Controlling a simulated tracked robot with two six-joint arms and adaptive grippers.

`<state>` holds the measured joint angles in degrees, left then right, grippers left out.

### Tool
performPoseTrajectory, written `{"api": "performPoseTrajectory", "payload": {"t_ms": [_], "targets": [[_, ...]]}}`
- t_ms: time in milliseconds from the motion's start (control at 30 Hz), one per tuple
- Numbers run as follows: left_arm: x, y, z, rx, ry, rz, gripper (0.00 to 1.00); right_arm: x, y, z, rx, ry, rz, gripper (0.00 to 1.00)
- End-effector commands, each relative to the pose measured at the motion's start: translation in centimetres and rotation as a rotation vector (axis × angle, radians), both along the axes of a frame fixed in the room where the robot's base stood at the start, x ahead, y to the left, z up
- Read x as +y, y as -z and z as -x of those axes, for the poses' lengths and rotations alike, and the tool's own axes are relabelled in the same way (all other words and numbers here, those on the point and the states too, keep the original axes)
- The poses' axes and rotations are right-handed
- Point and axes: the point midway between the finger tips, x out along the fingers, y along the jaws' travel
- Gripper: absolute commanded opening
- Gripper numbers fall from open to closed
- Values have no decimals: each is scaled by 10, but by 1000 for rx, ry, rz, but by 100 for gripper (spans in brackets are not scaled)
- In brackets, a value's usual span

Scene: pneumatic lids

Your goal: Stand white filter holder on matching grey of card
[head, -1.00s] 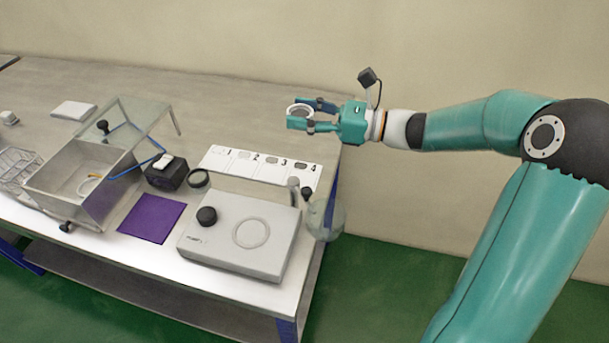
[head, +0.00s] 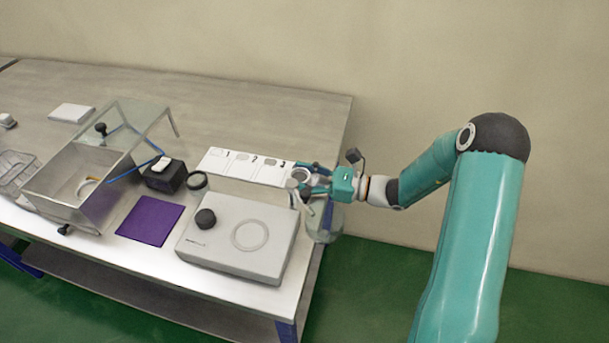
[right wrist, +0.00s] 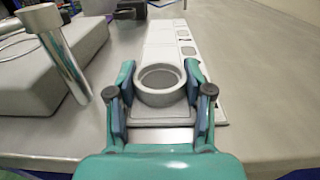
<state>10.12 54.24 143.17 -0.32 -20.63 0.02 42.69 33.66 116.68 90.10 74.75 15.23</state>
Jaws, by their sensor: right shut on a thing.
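The white filter holder (head: 299,174), a pale ring, is between the fingers of my right gripper (head: 304,178). In the right wrist view the holder (right wrist: 162,99) sits upright between both fingers, and the gripper (right wrist: 160,76) is shut on it. The white card (head: 232,166) lies on the table with numbered grey patches; 1, 2 and 3 show in the head view, while the gripper and holder cover the 4 end. In the wrist view the card (right wrist: 158,36) runs away beneath the holder. I cannot tell whether the holder touches it. My left gripper is out of view.
A grey stirrer-like box (head: 215,245) with a black knob and an upright metal post (right wrist: 66,68) stands close beside the holder. A glass flask (head: 325,222) is under my right gripper near the table edge. A dark ring (head: 197,180) lies left of the card.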

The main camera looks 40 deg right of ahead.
Motion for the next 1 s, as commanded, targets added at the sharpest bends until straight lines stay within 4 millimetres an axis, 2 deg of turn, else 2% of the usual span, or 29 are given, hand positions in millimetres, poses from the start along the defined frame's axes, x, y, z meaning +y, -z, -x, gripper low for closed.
{"api": "performPoseTrajectory", "payload": {"t_ms": [367, 400, 533, 933, 1000], "targets": [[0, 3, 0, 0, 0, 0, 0, 0, 6, 0, 0, 0, 0, 23], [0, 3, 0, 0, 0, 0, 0, 0, 5, 0, -1, 0, 1, 55], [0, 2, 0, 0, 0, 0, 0, 0, 5, 0, 0, 0, 0, 76], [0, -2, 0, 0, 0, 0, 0, 0, 0, 0, -1, 1, 1, 76], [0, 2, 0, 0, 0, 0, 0, -6, 3, 5, 0, 5, 1, 76]]}}
